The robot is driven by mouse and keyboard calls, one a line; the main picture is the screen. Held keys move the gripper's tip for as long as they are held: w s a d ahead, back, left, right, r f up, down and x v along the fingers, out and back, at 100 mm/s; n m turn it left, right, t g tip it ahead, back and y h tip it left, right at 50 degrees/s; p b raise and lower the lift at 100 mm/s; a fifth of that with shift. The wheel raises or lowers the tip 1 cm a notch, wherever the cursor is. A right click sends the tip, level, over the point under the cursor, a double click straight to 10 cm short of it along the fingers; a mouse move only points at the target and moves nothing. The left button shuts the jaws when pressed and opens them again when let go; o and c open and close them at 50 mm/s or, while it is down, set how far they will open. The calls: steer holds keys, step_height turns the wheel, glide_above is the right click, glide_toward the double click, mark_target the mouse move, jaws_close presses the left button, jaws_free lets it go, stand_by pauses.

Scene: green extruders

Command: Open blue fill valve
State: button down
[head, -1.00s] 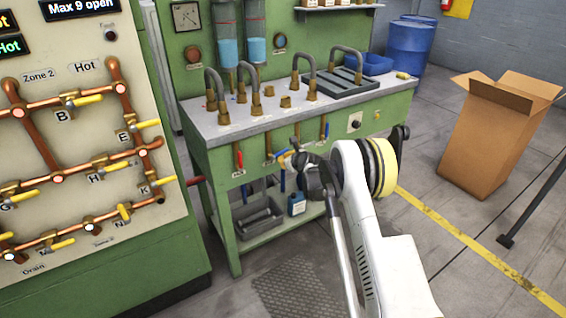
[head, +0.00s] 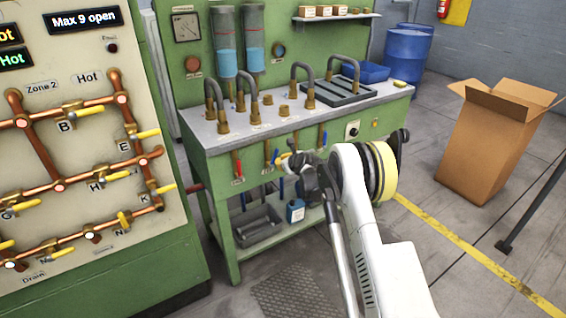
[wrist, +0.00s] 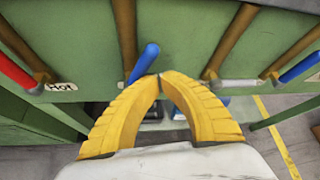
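The bench's green front carries several copper pipes with lever handles. A blue handle (wrist: 146,62) slants up just beyond my left fingertip in the wrist view. In the head view, this blue handle (head: 276,157) is beside my gripper (head: 288,161). My yellow gripper fingers (wrist: 160,76) curve together and their tips meet beside the handle. I see no clear grip around it. Another blue handle (wrist: 300,68) is to the right. The other labels are too blurred to read.
A valve panel (head: 60,150) stands left. A cardboard box (head: 482,150) stands right. Floor between bench and box is clear.

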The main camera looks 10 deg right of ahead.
steer(key=shift+s+a+r, duration=0.1)
steer(key=shift+a+r, duration=0.1)
steer(key=shift+r, duration=0.05)
steer(key=shift+r+p, duration=0.35)
steer(key=shift+r, duration=0.45)
steer(key=shift+d, duration=0.15)
steer(key=s+d+p, duration=0.1)
steer(key=s+p, duration=0.1)
steer(key=s, duration=0.7)
steer(key=shift+s+d, duration=0.15)
steer(key=shift+d, duration=0.15)
steer(key=shift+r, duration=0.15)
